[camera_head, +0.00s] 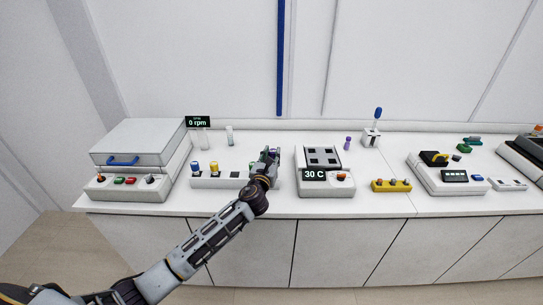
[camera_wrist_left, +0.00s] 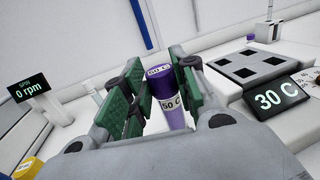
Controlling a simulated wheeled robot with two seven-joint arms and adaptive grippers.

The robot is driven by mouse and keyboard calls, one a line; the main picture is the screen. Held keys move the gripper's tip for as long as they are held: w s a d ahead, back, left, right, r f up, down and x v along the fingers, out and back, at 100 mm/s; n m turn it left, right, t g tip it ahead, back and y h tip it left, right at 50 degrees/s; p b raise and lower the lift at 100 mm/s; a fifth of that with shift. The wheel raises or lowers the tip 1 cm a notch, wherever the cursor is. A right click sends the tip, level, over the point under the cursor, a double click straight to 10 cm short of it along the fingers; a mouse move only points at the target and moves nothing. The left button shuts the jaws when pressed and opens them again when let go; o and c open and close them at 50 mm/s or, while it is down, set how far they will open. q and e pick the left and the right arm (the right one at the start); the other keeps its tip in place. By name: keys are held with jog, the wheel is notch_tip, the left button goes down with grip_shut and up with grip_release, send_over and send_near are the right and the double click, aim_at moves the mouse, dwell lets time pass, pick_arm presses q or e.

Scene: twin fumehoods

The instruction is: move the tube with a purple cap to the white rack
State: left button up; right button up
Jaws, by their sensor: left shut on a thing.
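My left gripper (camera_head: 268,156) is shut on a tube with a purple cap (camera_wrist_left: 160,76), marked 50 C. In the head view the gripper is over the right end of the white rack (camera_head: 206,183) and covers most of the tube. The rack holds a blue-capped tube (camera_head: 195,166) and a yellow-capped tube (camera_head: 214,167) at its left. A green bit (camera_head: 252,166) shows beside the gripper. My right gripper is not in view.
A block reading 30 C (camera_head: 315,185) stands right of the gripper. Another small purple item (camera_head: 347,142) stands behind it. A grey-lidded machine (camera_head: 138,140) is at left, a yellow holder (camera_head: 391,186) at right.

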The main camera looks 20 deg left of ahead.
pick_arm(q)
jog(key=shift+p, duration=0.75)
dwell(2.1)
jog(key=shift+f+b, duration=2.3)
jog(key=shift+f, duration=0.95)
dwell(1.5)
jog(key=o, duration=1.1)
